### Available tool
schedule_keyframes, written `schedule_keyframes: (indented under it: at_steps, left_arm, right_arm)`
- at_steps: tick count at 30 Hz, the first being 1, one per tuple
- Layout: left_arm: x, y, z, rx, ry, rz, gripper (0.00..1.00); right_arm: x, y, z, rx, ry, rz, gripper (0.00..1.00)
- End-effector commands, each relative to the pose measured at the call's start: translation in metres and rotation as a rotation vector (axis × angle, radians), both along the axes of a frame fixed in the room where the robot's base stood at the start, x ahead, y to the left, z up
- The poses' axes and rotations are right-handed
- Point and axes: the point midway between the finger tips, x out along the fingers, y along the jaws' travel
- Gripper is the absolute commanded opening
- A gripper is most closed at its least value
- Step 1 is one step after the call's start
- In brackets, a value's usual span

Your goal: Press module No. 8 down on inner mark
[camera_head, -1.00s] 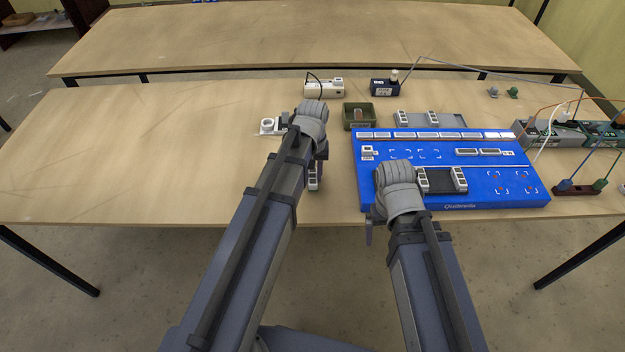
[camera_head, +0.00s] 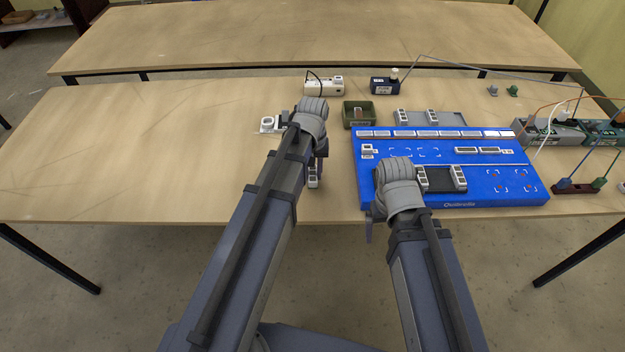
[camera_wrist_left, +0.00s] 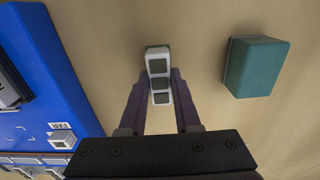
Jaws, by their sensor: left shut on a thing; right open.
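My left gripper (camera_wrist_left: 159,98) is shut on a white module (camera_wrist_left: 158,68) with dark square faces, which sits between its two fingers. In the head view the module (camera_head: 313,177) shows beside the left gripper (camera_head: 321,165), over the table left of the blue board (camera_head: 400,202). No number is readable on it, so I cannot tell if it is No. 8. The board carries white corner marks (camera_head: 430,153) in its middle row and more marks with orange dots (camera_head: 497,188) at lower right. My right gripper (camera_head: 371,227) is open at the board's front left edge, its fingertips partly hidden.
A teal block (camera_wrist_left: 256,66) lies right of the held module in the left wrist view. White modules (camera_head: 459,179) sit on a dark plate on the board. A grey tray (camera_head: 450,118) and a green bin (camera_head: 359,124) stand behind. The table's left side is clear.

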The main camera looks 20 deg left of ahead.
Motion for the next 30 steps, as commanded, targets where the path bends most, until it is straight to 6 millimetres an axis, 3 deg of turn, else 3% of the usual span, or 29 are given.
schedule_keyframes:
  at_steps: [19, 30]
  left_arm:
    - [0.0, 0.0, 0.039, 0.0, 0.0, 0.0, 0.0]
    - [0.0, 0.0, 0.04, 0.0, 0.0, 0.0, 0.0]
  right_arm:
    - [0.0, 0.0, 0.039, 0.0, 0.0, 0.0, 0.92]
    - [0.0, 0.0, 0.04, 0.0, 0.0, 0.0, 0.92]
